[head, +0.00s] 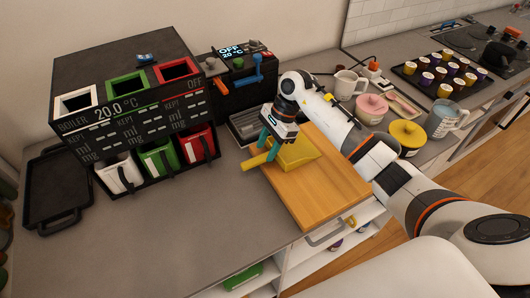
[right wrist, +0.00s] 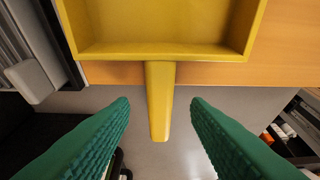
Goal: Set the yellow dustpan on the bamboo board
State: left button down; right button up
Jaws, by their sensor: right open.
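The yellow dustpan (head: 301,153) is over the upper left part of the bamboo board (head: 322,192), its pan on the wood. Its handle sticks out past the board's left edge over the grey counter. In the right wrist view the dustpan's pan (right wrist: 160,22) is at the top and its handle points down between my fingers. My right gripper (head: 267,149) is open, its green fingers on either side of the handle and apart from it in the right wrist view (right wrist: 160,103). My left gripper is not in view.
A black boiler unit (head: 125,100) with coloured bins stands at the left. A pink-lidded pot (head: 371,108), a yellow-lidded pot (head: 407,134) and mugs stand right of the board. The front left counter (head: 170,240) is clear.

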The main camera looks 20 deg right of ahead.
jog(key=b+v, duration=0.3)
jog(key=v, duration=0.6)
jog(key=shift+d+r, duration=0.2)
jog(key=shift+r, duration=0.15)
